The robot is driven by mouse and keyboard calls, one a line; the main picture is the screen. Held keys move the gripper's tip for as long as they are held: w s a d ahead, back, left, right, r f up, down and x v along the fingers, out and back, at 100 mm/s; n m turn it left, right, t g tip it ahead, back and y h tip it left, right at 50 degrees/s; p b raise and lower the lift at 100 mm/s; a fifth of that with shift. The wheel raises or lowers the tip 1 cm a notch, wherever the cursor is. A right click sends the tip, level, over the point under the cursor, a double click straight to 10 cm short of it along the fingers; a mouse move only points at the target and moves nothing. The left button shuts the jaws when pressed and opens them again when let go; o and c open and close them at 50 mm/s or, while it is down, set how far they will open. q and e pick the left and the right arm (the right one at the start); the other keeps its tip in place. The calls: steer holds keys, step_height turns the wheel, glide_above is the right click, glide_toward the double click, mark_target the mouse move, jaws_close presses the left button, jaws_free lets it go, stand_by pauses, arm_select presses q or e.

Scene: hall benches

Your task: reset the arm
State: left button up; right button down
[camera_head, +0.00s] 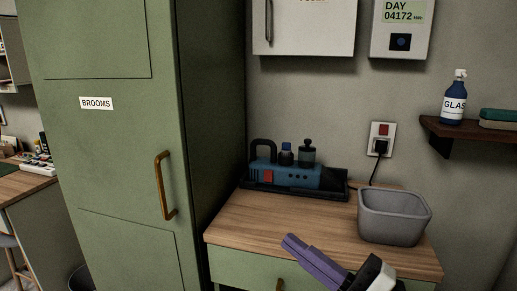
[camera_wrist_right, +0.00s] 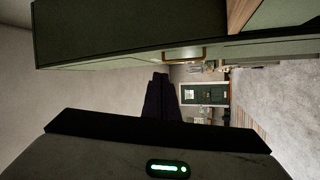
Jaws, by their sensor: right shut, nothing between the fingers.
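My right gripper (camera_head: 294,243) comes in from the bottom of the head view. Its purple fingers are together with nothing between them. They are in front of the wooden bench top, and I see no contact with it. In the right wrist view the fingers (camera_wrist_right: 161,78) show as a dark shape at the middle, with a blurred, sideways room beyond. My left gripper is in neither view.
A wooden-topped bench (camera_head: 275,225) holds a blue tool set in a black tray (camera_head: 300,192) and a grey bin (camera_head: 393,217). A green brooms cabinet (camera_head: 110,135) stands left. A wall shelf (camera_head: 480,130) holds a blue spray bottle (camera_head: 454,104). A plugged socket (camera_head: 381,139) is behind.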

steer(key=s+d+f+m+t+h, duration=0.1)
steer(key=s+d+f+m+h, duration=0.2)
steer(key=f+m, duration=0.4)
steer(key=d+f+m+h, duration=0.3)
steer(key=f+m+h, duration=0.2)
steer(key=f, duration=0.3)
steer(key=s+d+f+m+t+h, duration=0.1)
steer(key=s+d+f+m+h, duration=0.1)
steer(key=f+m+h, duration=0.5)
steer(key=s+f+m+g, duration=0.3)
steer(key=s+f+g, duration=0.3)
steer(key=s+f, duration=0.9)
steer(key=shift+s+d+f+g+y+p, duration=0.25)
steer(key=shift+s+f+g+y+p, duration=0.1)
steer(key=shift+f, duration=0.3)
steer(key=shift+w, duration=0.15)
